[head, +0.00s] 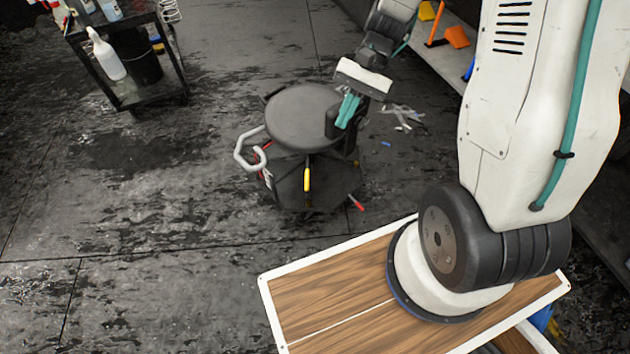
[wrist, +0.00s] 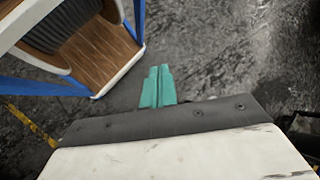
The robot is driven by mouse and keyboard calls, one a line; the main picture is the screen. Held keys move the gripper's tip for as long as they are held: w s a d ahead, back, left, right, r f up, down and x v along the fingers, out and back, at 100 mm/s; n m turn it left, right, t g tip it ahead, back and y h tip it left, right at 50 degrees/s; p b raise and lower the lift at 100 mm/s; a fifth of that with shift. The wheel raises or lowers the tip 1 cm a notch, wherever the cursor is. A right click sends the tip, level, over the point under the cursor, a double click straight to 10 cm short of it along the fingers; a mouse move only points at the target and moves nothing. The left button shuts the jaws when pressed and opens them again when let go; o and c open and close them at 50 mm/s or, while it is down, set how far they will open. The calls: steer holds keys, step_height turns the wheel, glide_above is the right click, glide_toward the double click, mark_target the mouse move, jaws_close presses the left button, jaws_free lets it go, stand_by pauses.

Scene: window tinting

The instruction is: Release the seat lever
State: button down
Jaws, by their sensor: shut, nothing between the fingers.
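A round black stool seat (head: 302,117) stands on a low dark wheeled base (head: 325,190) in the middle of the head view. A pale curved handle (head: 243,155) sticks out at its left side. A yellow upright piece (head: 307,180) shows below the seat's front edge. I cannot tell for sure which part is the seat lever. My gripper (head: 347,112) has teal fingers and is at the seat's right edge, near a dark upright block (head: 332,124); contact is unclear. In the wrist view the fingers (wrist: 159,84) are together and empty, over floor.
A black cart (head: 130,92) with a white spray bottle (head: 106,55) stands at the upper left. Pale scraps (head: 402,115) lie on the floor right of my gripper. A shelf with orange tools (head: 457,37) runs along the upper right. Floor left of the stool is clear.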

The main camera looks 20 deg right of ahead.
mark_target(308, 170)
steer(key=w+d+f+m+t+y, duration=0.1)
steer(key=w+f+m+t, duration=0.3)
steer(key=f, duration=1)
steer(key=w+d+f+m+t+y, duration=0.1)
steer(key=f+m, duration=0.4)
steer(key=f, duration=1)
steer(key=w+d+f+m+t, duration=0.1)
steer(key=w+f+m+t, duration=0.3)
steer(key=f, duration=1)
steer(key=w+d+f+m+t+h, duration=0.1)
steer(key=w+d+f+m+h, duration=0.1)
steer(key=w+d+f, duration=0.1)
steer(key=shift+d+f, duration=0.5)
steer(key=shift+d, duration=0.05)
steer(key=shift+w, duration=0.1)
steer(key=w+a+f, duration=0.3)
steer(key=w+a, duration=0.1)
steer(key=a, duration=0.3)
steer(key=shift+a+f, duration=0.3)
steer(key=shift+f, duration=0.1)
